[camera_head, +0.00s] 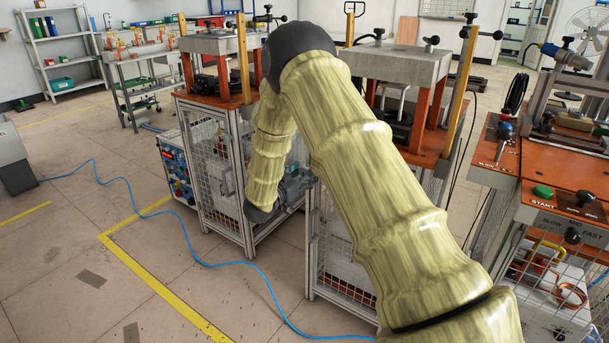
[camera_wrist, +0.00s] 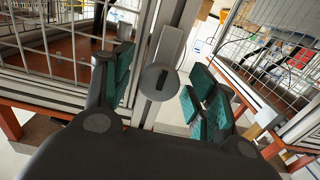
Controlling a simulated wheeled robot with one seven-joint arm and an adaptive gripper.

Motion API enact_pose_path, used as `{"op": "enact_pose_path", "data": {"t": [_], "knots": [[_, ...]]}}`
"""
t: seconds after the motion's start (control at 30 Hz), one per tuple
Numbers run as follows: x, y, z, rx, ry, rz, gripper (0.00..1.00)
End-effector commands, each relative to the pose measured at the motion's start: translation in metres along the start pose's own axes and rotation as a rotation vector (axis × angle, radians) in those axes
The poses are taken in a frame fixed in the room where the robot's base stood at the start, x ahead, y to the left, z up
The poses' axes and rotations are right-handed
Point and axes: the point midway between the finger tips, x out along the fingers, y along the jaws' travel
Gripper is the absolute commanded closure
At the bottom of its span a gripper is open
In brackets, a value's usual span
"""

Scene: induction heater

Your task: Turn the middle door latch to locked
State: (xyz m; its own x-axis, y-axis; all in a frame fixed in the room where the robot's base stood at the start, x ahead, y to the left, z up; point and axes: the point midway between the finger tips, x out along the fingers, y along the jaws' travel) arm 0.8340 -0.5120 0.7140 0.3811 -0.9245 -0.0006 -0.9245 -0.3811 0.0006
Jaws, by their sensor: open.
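In the wrist view, a round grey door latch (camera_wrist: 159,82) with a dark bar across its face sits on a pale metal frame post. A light grey plate extends from it toward the top. My gripper (camera_wrist: 163,90) is open, with its teal-padded fingers on either side of the latch. I see gaps between the pads and the latch, and nothing is held. In the head view, my gripper (camera_head: 294,184) is beside the middle caged cabinet, low at the post between the cages. The latch cannot be made out there, and my arm covers part of the cabinet.
A left caged machine (camera_head: 222,165) and a right machine with an orange top (camera_head: 551,160) stand close by. A blue cable (camera_head: 215,265) runs across the floor. Open floor lies at the front left. Wire mesh flanks the post in the wrist view.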

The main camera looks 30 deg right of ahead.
Motion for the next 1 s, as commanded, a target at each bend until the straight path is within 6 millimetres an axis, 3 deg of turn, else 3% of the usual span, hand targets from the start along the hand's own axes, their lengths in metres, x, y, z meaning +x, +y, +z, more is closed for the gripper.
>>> {"op": "enact_pose_path", "data": {"t": [0.4,0.67,1.0], "knots": [[0.0071,-0.0005,-0.0002,0.0,0.0,-0.002,0.43],[0.0069,-0.0005,-0.0002,0.0,0.0,-0.001,0.88],[0.0067,-0.0005,-0.0025,-0.035,0.0,-0.001,0.89]]}}
